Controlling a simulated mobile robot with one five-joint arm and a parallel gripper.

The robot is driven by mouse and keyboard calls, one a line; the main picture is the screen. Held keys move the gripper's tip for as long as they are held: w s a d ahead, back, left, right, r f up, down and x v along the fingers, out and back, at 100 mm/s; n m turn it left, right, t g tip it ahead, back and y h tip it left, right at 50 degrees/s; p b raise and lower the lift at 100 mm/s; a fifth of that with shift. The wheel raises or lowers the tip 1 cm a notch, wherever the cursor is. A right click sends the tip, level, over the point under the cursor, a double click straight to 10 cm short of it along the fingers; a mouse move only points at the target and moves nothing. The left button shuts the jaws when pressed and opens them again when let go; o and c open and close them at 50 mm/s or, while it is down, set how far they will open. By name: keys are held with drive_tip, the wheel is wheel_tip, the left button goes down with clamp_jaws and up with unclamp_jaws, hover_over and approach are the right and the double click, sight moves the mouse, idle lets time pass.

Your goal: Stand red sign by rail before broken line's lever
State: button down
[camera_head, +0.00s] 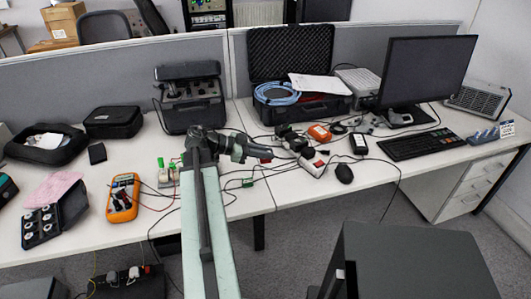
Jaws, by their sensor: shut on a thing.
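My gripper (252,152) is at the end of my arm, over the desk near the middle of the picture, pointing right. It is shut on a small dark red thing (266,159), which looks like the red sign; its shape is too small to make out. A small pale device with two upright green-topped parts (161,164) stands on the desk left of my arm. I cannot tell whether these are levers. I cannot make out a rail or which line is broken.
Cables cross the white desk (100,220). An orange meter (123,198) lies left. White-and-black boxes (313,163), an orange device (319,132) and a mouse (344,173) lie right of my gripper. An open black case (290,70) and a monitor (427,70) stand behind.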

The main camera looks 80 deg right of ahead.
wheel_tip(320, 180, up, 14)
drive_tip(key=p, duration=1.3)
drive_tip(key=shift+p, duration=0.35)
